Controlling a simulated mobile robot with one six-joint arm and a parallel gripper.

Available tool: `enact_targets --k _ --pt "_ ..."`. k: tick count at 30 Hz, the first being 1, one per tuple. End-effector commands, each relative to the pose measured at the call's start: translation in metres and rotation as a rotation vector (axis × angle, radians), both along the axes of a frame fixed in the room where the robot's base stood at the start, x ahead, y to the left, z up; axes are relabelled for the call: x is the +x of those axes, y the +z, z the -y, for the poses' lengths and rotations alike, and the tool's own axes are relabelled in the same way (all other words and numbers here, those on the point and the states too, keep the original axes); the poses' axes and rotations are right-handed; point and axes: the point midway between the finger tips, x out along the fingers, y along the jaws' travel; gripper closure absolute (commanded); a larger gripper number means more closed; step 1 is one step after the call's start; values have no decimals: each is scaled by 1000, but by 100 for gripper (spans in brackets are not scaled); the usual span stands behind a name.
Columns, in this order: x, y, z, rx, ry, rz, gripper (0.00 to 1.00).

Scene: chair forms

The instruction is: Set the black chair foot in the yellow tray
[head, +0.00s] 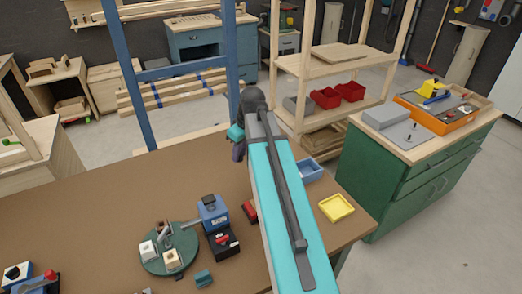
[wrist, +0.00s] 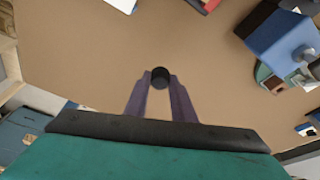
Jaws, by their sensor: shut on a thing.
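The black chair foot (wrist: 160,77) is a small dark round piece between the fingertips of my gripper (wrist: 160,84) in the wrist view. The purple fingers are closed on its sides. In the head view my gripper (head: 238,151) is beyond the arm over the back of the brown table, and the foot cannot be made out there. The yellow tray (head: 337,208) lies on the table's right end, to the right of my arm, and looks empty.
A blue tray (head: 308,170) lies behind the yellow one. A blue-and-black device (head: 213,215) and a green round fixture (head: 168,250) with white blocks stand left of my arm. A red object (head: 250,211) is partly hidden by the arm. The table's left-back area is clear.

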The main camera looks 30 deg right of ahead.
Motion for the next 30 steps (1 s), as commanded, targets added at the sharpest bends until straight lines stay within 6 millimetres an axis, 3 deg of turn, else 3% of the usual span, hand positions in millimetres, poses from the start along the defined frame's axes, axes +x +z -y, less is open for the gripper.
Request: enact_targets --k 3,18,24,30 --pt "3 3 -35 -2 -38 2 98" --pt "4 16 -161 -1 -219 1 98" --pt "0 20 -196 0 -278 0 98" --pt "-3 22 -210 -1 -305 0 98"
